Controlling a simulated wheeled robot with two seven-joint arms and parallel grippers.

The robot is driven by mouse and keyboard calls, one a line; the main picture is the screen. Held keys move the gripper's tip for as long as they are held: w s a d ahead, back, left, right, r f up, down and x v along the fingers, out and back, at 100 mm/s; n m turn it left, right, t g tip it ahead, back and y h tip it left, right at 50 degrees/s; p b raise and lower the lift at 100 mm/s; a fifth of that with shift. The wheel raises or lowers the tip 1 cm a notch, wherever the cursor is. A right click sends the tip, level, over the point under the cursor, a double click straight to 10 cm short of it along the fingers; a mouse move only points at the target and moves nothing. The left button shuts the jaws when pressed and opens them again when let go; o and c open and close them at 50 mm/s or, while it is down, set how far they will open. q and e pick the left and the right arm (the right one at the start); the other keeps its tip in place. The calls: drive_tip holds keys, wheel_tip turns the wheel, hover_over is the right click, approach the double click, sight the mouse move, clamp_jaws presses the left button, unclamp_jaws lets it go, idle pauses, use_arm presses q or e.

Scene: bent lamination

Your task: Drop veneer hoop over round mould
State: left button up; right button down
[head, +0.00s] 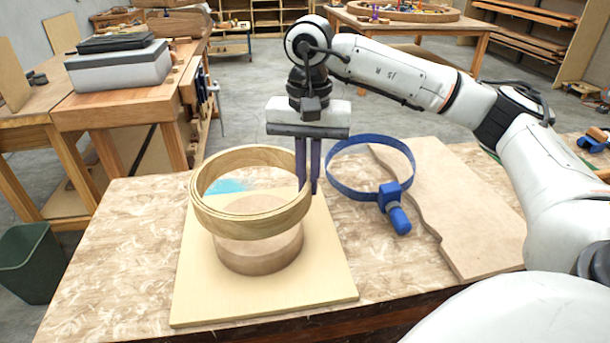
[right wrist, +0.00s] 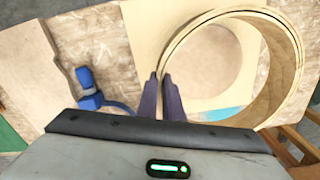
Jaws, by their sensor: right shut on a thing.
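The veneer hoop (head: 250,219) is a pale layered wooden ring. My right gripper (head: 308,190) is shut on the hoop's right wall in the head view and holds it up, slightly tilted. The round mould (head: 258,252) is a brown disc-like block on a pale square board (head: 330,280). The hoop hangs above the mould and hides part of its top. In the right wrist view, the gripper fingers (right wrist: 170,95) pinch the hoop's rim (right wrist: 292,65), and the mould (right wrist: 205,60) shows through the ring. My left gripper is not in view.
A blue band clamp (head: 398,212) lies on the workbench (head: 115,240) right of the board. A wavy-edged brown sheet (head: 455,200) lies farther right. A light blue piece (head: 225,186) lies behind the mould. The bench's left side is clear.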

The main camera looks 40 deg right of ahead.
drive_tip(key=shift+f+b, duration=0.35)
drive_tip(key=shift+f, duration=0.3)
drive_tip(key=shift+f+b, duration=0.6)
drive_tip(key=shift+f, duration=0.15)
drive_tip(key=shift+f+b, duration=0.75)
drive_tip(key=shift+f, duration=0.25)
wheel_tip(320, 180, down, 3)
drive_tip(key=shift+f+b, duration=0.1)
drive_tip(key=shift+b, duration=1)
drive_tip(key=shift+f+b, duration=0.35)
drive_tip(key=shift+f, duration=0.05)
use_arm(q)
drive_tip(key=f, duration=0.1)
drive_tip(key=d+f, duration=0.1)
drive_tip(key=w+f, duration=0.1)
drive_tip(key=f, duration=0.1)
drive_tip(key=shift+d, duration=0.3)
